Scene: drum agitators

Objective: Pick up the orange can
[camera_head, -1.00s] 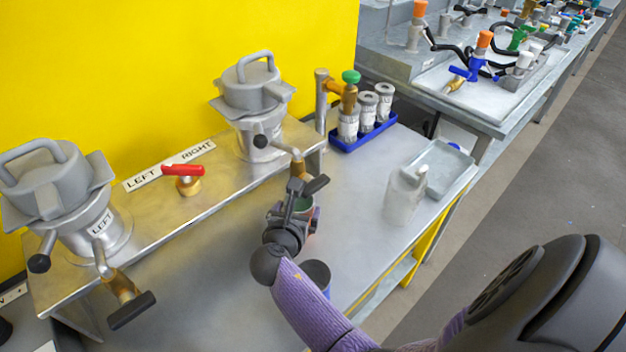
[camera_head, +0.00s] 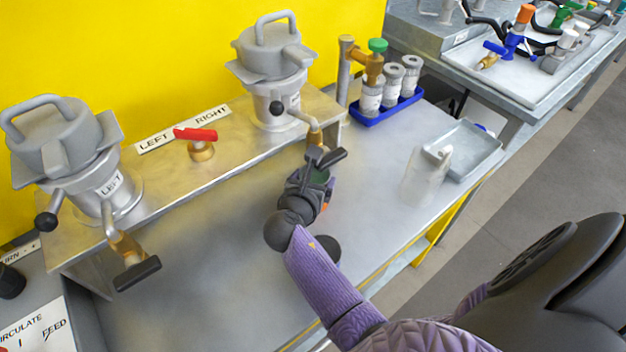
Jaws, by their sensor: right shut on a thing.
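The orange can (camera_head: 325,207) is mostly hidden behind my right gripper and wrist; only a small orange patch shows at the right edge. My right gripper (camera_head: 318,178) is at the can, below the spout of the right drum unit, and is shut on it. A dark green spot shows between the gripper parts. I cannot tell whether the can's base touches the table. My left gripper is not in view.
A dark round top (camera_head: 327,248) shows beside my right forearm. The left drum unit (camera_head: 65,140), right drum unit (camera_head: 272,70) and red-handled valve (camera_head: 200,145) line the raised shelf. The table's front middle is clear.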

